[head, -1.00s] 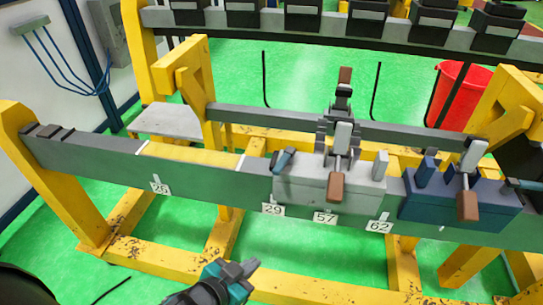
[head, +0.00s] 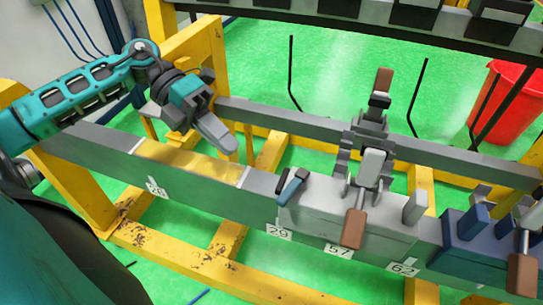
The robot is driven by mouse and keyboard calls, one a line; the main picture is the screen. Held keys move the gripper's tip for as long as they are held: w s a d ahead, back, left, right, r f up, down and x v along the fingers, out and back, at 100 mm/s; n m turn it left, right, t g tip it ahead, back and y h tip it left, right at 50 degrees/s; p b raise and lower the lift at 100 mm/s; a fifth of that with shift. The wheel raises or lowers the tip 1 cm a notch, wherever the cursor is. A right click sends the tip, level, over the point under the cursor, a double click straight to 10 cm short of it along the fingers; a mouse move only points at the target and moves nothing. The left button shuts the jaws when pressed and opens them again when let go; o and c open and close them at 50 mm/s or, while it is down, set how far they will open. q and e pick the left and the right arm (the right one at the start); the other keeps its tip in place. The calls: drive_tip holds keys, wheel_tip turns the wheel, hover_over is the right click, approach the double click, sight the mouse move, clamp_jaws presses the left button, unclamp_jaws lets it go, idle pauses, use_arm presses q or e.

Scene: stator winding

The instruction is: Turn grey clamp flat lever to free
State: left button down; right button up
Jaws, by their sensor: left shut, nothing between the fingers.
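The grey clamp (head: 335,213) is a light grey block on the dark rail, right of centre. A short lever with a blue grip (head: 293,187) leans at its left end. A brown-handled lever (head: 354,228) hangs over its front face. Another brown-handled lever (head: 384,80) stands upright behind it. I cannot tell for sure which of these is the flat lever. My left gripper (head: 226,145) is shut and empty above the yellow section of the rail, left of the clamp and apart from it. My right gripper is out of view.
A dark blue clamp (head: 465,238) stands further right on the rail (head: 95,150). Yellow frame posts (head: 205,50) rise behind my left gripper. White number tags (head: 338,250) mark the rail's front. A red bin (head: 508,105) stands at the back right.

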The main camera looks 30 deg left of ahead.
use_arm(q)
approach(281, 195)
drive_tip(key=x, duration=0.3)
drive_tip(key=f+x, duration=0.1)
drive_tip(key=x, duration=0.1)
drive_tip(key=shift+w+a+f, duration=0.1)
drive_tip(key=shift+w, duration=0.1)
drive_tip(key=shift+d+f, duration=0.3)
drive_tip(key=shift+d, duration=0.2)
drive_tip(key=shift+d, duration=0.1)
